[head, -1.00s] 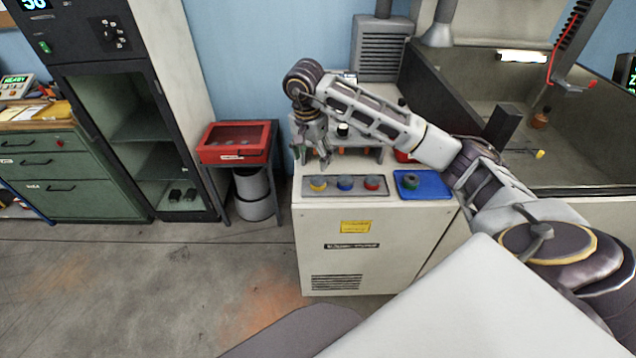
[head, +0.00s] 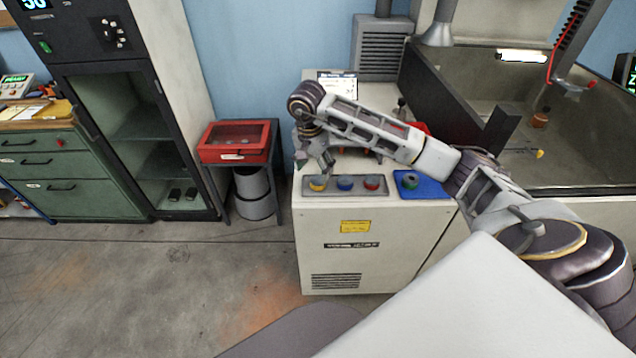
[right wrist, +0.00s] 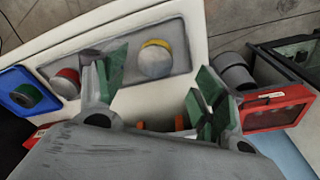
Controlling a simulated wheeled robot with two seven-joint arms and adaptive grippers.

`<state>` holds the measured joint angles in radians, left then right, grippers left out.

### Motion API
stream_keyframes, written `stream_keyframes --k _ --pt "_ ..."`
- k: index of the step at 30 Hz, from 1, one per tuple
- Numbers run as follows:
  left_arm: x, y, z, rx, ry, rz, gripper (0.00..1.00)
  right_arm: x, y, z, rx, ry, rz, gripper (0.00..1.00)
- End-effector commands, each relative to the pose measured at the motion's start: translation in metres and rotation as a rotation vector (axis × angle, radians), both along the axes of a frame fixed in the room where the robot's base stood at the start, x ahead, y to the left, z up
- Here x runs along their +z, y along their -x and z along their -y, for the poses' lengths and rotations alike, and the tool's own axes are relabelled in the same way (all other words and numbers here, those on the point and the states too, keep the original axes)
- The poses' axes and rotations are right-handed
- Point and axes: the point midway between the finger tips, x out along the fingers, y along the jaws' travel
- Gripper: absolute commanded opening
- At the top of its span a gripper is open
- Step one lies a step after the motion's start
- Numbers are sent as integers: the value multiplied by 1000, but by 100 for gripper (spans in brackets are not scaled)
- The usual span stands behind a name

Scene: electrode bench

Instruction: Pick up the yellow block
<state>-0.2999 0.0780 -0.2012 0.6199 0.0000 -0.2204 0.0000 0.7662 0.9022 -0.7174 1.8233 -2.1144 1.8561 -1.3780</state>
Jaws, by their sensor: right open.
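The yellow block (head: 318,184), round-topped, sits at the left end of a grey tray (head: 331,193) on the white cabinet. It also shows in the right wrist view (right wrist: 155,58), with a pale top and a yellow rim. My right gripper (head: 314,167) hangs just above and behind the yellow block, open and empty. In the right wrist view its green-padded fingers (right wrist: 160,83) stand apart, with the yellow block beyond the gap between them. The gripper appears apart from the block. My left gripper is not in view.
A blue block (head: 345,183) and a red block (head: 371,183) share the grey tray. A green block (head: 409,181) is on a blue mat (head: 434,186) to the right. A red case (head: 234,142) stands on a side stand at left. A deep basin (head: 580,150) lies at right.

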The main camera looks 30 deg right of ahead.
Motion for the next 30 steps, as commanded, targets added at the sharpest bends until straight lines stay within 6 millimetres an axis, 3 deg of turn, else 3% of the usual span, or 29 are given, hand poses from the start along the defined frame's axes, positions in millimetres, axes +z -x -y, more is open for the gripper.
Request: stream_keyframes --k 19,30 --pt "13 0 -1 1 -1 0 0 -44 2 11 0 0 -2 70" --pt "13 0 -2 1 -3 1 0 -50 2 11 0 0 0 70"
